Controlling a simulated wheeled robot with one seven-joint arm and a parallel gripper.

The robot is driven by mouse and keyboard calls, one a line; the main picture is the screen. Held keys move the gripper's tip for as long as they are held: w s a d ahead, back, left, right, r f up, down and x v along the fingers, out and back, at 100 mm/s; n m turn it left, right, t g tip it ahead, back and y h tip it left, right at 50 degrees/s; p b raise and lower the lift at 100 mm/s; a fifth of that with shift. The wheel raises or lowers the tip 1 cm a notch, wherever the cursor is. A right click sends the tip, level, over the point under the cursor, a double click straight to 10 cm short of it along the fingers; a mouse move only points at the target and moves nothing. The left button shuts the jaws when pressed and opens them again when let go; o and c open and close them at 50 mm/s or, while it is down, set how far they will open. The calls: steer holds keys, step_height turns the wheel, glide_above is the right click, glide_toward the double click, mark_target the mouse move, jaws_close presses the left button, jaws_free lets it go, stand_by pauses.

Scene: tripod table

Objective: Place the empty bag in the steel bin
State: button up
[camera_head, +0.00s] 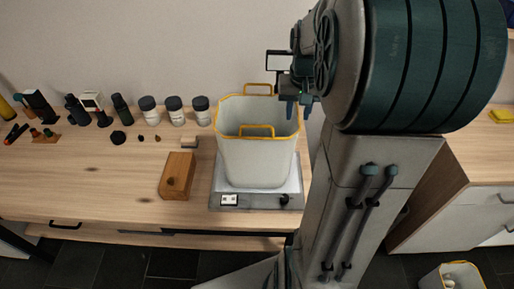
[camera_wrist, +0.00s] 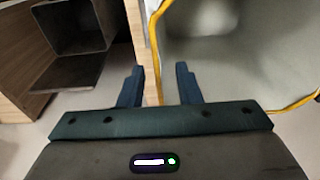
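The bag (camera_head: 257,160) is an upright white tub shape with a yellow rim and two yellow handles. It stands on a grey scale on the table and looks empty from above. My gripper (camera_head: 298,106) is at the bag's right rim, fingers pointing down. In the wrist view my gripper (camera_wrist: 159,85) is open, and the bag's yellow rim (camera_wrist: 157,50) runs between the fingers. Its pale inside (camera_wrist: 235,45) shows at the right. A dark grey open box (camera_wrist: 75,28) at the upper left may be the steel bin; I cannot tell.
The scale (camera_head: 225,184) sits near the table's front edge. A wooden block (camera_head: 177,176) is left of it. Several jars (camera_head: 174,110) and bottles line the back. A second yellow-rimmed container (camera_head: 436,281) with pale contents stands at the lower right.

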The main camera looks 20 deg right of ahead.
mark_target(294, 131)
step_height(294, 131, down, 5)
steer(key=shift+w+f+p, duration=0.1)
steer(key=shift+w+p, duration=0.05)
steer(key=shift+p, duration=0.25)
jaws_close()
